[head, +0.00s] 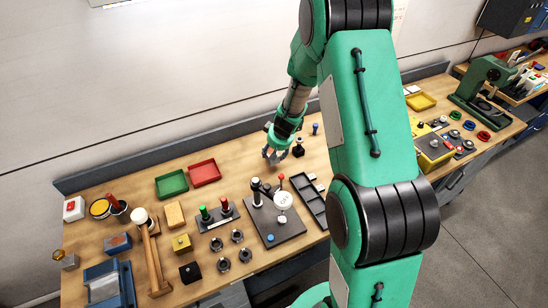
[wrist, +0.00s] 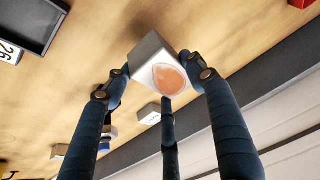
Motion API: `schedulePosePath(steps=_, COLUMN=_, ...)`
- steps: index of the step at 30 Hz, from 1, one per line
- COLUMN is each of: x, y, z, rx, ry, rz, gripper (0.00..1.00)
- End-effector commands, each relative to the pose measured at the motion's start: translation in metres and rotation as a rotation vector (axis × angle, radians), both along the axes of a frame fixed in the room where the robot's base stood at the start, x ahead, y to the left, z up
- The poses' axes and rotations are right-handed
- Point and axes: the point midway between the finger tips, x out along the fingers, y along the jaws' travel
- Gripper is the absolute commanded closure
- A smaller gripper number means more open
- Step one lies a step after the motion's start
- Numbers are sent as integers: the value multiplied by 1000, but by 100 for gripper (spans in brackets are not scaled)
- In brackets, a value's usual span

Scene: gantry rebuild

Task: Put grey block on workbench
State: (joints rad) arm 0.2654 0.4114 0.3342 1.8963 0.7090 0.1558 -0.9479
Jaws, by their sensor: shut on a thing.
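My gripper (head: 275,154) is over the back middle of the wooden workbench (head: 130,255) in the head view. In the wrist view my gripper (wrist: 158,82) has its dark fingers closed around a pale grey block (wrist: 147,48). The block has a round orange patch on the face turned to the camera. Bare bench wood shows behind it. I cannot tell whether the block touches the bench or hangs just above it. The block cannot be made out clearly in the head view.
A red tray (head: 205,172) and a green tray (head: 172,183) lie left of my gripper. A dial gauge stand (head: 272,222) and a dark compartment tray (head: 311,203) are in front of it. A small dark stamp-like piece (head: 298,148) stands close on its right.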

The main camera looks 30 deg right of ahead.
Motion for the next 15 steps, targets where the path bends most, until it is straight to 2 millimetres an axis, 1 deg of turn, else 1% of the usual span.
schedulePosePath(steps=1, x=0, y=0, z=-7, rx=0, ry=1, rz=0, gripper=89)
schedulePosePath(steps=7, x=0, y=0, z=-28, rx=0, ry=1, rz=0, gripper=89)
schedulePosePath(steps=10, x=0, y=0, z=-32, rx=0, ry=0, rz=0, gripper=89)
schedulePosePath(steps=15, x=0, y=0, z=-32, rx=0, ry=-1, rz=1, gripper=89)
